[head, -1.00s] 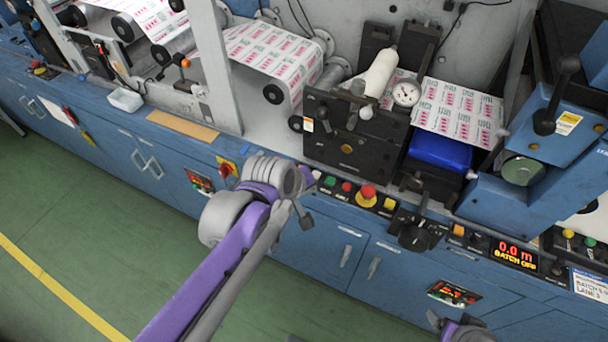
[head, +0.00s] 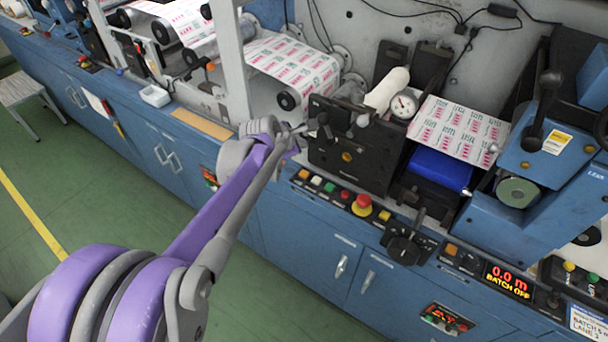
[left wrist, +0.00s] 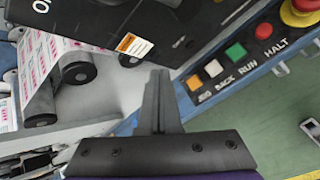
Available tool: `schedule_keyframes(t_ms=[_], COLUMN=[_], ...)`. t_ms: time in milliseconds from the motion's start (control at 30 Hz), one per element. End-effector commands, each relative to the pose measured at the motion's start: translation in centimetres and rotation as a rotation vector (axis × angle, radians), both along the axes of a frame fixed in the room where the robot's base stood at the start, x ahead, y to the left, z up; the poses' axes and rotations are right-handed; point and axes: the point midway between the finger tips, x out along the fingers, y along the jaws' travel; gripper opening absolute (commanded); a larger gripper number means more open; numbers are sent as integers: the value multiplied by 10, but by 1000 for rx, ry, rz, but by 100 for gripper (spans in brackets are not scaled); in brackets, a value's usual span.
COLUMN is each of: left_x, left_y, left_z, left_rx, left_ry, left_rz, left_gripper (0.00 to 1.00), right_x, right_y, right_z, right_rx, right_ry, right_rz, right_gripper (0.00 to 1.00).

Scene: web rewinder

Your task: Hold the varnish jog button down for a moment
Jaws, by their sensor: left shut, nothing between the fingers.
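An orange button (head: 303,174) is at the left end of the control strip on the blue cabinet's front edge. It also shows in the left wrist view (left wrist: 194,83), with a label that appears to read JOG. No varnish marking is readable. My left gripper (head: 302,128) is above and behind that strip, near the dark machine block, its fingers hard to make out. In the left wrist view its fingers (left wrist: 160,80) are shut and empty, to the left of the orange button and apart from it in the picture. My right gripper is out of view.
White (left wrist: 213,68), green (left wrist: 235,51) and red (left wrist: 264,31) buttons follow on the strip, then a red emergency stop (head: 363,203). The dark block (head: 350,150) stands behind. Another orange button (head: 451,249) sits near the display (head: 509,280) reading BATCH OFF.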

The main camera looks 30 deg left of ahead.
Motion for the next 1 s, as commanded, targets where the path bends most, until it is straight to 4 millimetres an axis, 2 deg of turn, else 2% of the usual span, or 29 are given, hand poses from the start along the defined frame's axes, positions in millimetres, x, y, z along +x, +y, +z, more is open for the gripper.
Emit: schedule_keyframes(t_ms=[267,467,1000], left_x=[0,-1,-1], left_y=[0,0,0], left_z=[-1,-13,-82], left_rx=[2,2,3], left_ry=[1,2,2], left_rz=[-2,-3,-4], left_gripper=[0,0,0], right_x=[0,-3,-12], right_y=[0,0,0], right_z=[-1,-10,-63], right_rx=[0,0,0], right_ry=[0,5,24], right_rz=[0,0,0], right_gripper=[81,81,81])
